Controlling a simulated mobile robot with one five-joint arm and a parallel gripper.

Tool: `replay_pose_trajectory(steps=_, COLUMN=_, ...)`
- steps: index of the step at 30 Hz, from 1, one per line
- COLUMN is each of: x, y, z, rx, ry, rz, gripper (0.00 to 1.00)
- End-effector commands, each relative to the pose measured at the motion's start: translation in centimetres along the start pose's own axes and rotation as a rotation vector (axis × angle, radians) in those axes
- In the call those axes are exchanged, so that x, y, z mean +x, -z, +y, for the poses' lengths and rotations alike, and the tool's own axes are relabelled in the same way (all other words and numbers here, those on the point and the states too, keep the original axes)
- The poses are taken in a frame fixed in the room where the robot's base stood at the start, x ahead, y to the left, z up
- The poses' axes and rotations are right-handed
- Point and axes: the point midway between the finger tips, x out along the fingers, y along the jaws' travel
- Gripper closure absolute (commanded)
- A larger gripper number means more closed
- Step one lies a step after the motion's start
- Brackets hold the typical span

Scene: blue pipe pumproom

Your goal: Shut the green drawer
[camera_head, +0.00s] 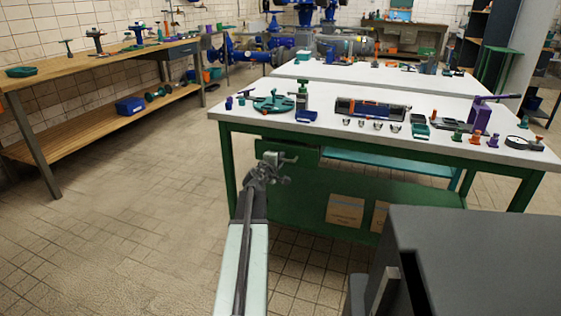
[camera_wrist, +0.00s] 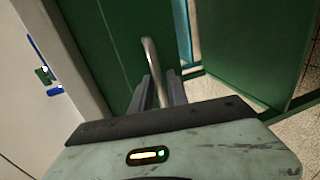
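The green drawer (camera_head: 303,154) sits under the white top of the green workbench, left of its middle. In the wrist view its green front (camera_wrist: 105,45) fills the upper left and carries a silver bar handle (camera_wrist: 149,52). My gripper (camera_head: 282,160) is in front of the drawer in the head view and hides part of it. In the wrist view my gripper (camera_wrist: 159,76) is open, with a finger on each side of the handle's lower part. I cannot tell whether the fingers touch the handle, or how far the drawer stands out.
The white bench top (camera_head: 225,111) holds many tools and fittings. Cardboard boxes (camera_head: 345,211) stand on the green lower shelf. A dark grey cabinet-like block (camera_head: 480,260) fills the lower right. A wooden bench (camera_head: 100,71) stands at the left. The tiled floor (camera_head: 140,210) between the benches is clear.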

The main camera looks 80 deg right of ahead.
Motion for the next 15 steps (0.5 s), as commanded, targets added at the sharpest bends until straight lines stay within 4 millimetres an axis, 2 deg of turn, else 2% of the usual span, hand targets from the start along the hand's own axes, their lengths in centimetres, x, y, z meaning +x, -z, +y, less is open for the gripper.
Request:
replay_pose_trajectory(steps=2, x=-0.05, y=-0.02, z=0.02, rx=0.000, ry=0.000, rz=0.000, gripper=0.80)
replay_pose_trajectory(steps=4, x=-0.05, y=-0.04, z=0.02, rx=0.000, ry=0.000, rz=0.000, gripper=0.97)
replay_pose_trajectory(steps=5, x=-0.05, y=-0.04, z=0.02, rx=0.000, ry=0.000, rz=0.000, gripper=1.00)
replay_pose_trajectory(steps=15, x=-0.05, y=-0.09, z=0.02, rx=0.001, ry=0.000, rz=-0.001, gripper=1.00)
